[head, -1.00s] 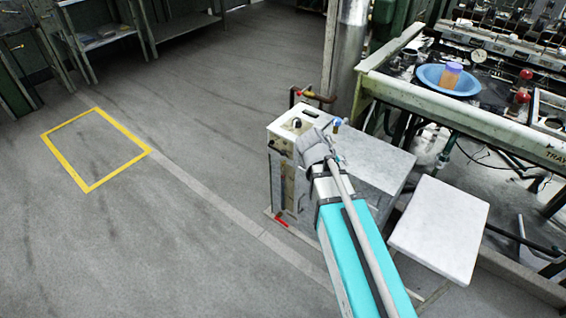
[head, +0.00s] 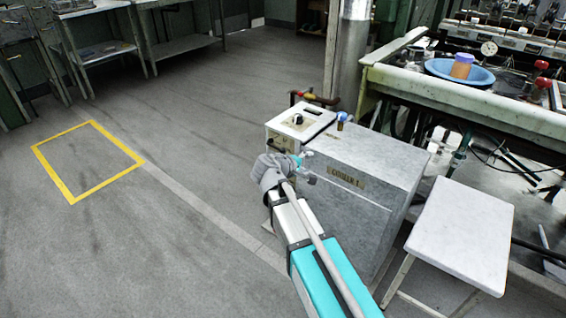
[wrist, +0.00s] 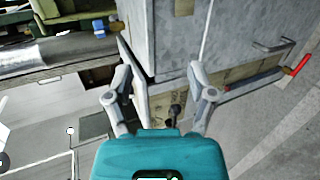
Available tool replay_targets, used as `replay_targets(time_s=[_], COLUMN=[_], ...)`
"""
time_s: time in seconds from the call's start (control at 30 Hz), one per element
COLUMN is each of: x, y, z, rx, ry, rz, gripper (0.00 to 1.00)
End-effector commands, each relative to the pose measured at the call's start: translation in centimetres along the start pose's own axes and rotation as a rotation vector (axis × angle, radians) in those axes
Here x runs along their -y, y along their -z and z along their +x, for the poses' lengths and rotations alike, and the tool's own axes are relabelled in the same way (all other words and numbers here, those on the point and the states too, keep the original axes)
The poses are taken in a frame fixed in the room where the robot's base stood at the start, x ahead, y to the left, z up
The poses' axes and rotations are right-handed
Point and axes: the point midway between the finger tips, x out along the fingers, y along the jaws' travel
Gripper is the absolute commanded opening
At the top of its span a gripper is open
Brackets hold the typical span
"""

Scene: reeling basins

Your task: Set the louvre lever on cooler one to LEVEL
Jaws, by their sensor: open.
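Cooler one (head: 365,165) is a grey box labelled "COOLER 1" in the head view. My gripper (head: 303,166) is in front of its left end face, which my arm partly hides. In the wrist view my gripper (wrist: 160,96) is open and empty, its two fingers spread near a tan panel (wrist: 158,104) on the cooler. A small dark knob or lever (wrist: 174,112) shows between the fingers; I cannot tell whether they touch it. A bar with a red end (wrist: 301,65) lies to the right. I cannot tell which is the louvre lever, or read its setting.
A white-topped stool (head: 460,230) stands right of the cooler. A bench with a blue basin (head: 438,69) is behind it, and a metal column (head: 349,55) rises nearby. The floor to the left is free, with a yellow marked rectangle (head: 68,190).

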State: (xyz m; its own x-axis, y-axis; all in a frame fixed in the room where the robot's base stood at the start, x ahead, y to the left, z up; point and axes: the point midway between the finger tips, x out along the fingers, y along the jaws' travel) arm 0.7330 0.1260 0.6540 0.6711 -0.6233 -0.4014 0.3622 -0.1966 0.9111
Motion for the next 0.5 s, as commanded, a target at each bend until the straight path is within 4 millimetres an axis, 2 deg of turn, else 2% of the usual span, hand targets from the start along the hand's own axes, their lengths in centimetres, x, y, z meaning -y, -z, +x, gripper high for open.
replay_targets(time_s=[0.03,0.5], x=[1.3,5.6], y=[1.1,8.7], z=[0.3,-1.2], rx=[-0.013,-0.107], ry=[-0.026,-0.282], rz=[-0.020,-0.207], gripper=[0.71,0.71])
